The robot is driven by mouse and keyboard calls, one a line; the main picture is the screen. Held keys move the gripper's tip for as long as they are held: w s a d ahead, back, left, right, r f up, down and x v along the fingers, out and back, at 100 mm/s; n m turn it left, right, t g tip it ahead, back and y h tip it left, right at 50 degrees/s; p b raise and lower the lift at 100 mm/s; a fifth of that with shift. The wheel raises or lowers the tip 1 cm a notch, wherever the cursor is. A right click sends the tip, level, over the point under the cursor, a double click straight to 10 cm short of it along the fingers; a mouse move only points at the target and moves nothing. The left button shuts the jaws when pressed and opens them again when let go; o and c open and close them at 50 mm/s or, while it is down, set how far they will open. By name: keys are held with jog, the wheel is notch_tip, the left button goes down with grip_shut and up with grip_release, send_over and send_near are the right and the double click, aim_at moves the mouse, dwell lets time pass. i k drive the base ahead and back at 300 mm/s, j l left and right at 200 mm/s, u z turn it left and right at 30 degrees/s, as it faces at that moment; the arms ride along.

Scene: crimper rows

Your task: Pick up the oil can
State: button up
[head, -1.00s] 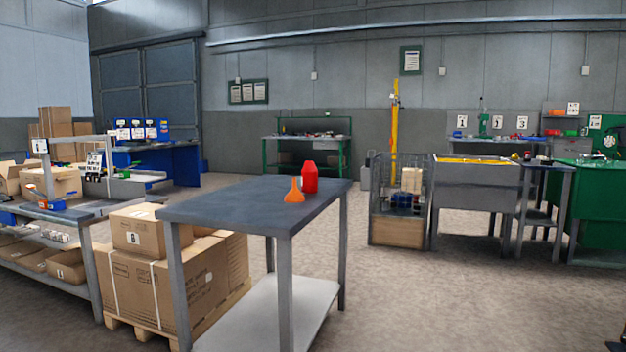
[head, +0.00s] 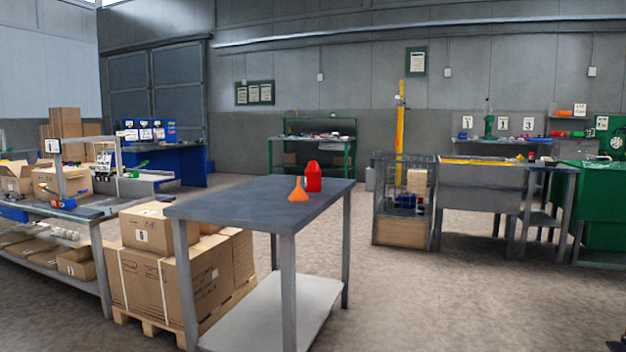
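A red can-shaped container (head: 313,177) with a narrower top stands upright on the dark top of a grey metal table (head: 230,212). It is the only thing in view that looks like the oil can, but no label on it is readable. An orange funnel (head: 298,192) stands wide end down just in front and to the left of it, covering a little of its lower left edge in the picture. My gripper is not recognisable in the head view; only a small dark piece, probably mine, shows at the bottom right corner.
Cardboard boxes on a pallet (head: 165,334) stand left of the table, beside a loaded workbench (head: 88,212). A wire cage cart (head: 400,236), a grey bin stand (head: 480,190) and a green bench (head: 600,205) are at the right. The floor right of the table is clear.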

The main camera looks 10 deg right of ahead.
aim_at(313, 173)
jog(key=i+l+z, duration=0.2)
jog(key=i, duration=0.5)
jog(key=i+z, duration=0.15)
jog(key=i, duration=0.55)
